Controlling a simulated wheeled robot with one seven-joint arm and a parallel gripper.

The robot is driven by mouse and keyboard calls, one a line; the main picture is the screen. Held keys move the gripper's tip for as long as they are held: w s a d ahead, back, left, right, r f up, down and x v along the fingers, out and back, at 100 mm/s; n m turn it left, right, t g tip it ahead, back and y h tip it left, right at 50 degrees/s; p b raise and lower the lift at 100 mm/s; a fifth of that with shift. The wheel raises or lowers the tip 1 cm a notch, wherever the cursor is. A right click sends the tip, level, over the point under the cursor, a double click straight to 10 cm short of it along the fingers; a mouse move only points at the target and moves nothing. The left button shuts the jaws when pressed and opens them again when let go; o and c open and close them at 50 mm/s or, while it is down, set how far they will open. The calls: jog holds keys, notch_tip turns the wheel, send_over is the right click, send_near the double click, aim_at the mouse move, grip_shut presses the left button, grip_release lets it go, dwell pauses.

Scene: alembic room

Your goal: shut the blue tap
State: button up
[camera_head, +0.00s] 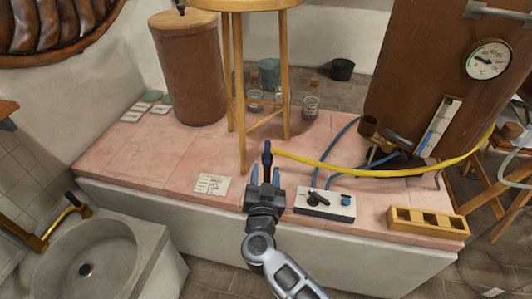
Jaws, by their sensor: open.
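A dark blue upright piece (267,149), which looks like the blue tap, stands at the left end of the yellow hose on the pink tiled counter. Its small size hides whether its handle is turned open or shut. My gripper (266,173) is open, pointing away from me, with its two blue fingertips apart. The blue piece shows just beyond and between the fingertips. I cannot tell whether they touch it. The gripper body hides the counter below it.
A white control box (325,204) with a blue knob is right of my gripper. A wooden stool (240,100) stands behind it. The yellow hose (380,172) runs right. A yellow rack (428,222) sits front right.

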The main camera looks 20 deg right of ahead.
aim_at(267, 153)
jog(key=x, duration=0.7)
jog(key=shift+w+d+b, duration=0.15)
jog(key=shift+b, duration=0.25)
jog(key=shift+c, duration=0.3)
grip_shut()
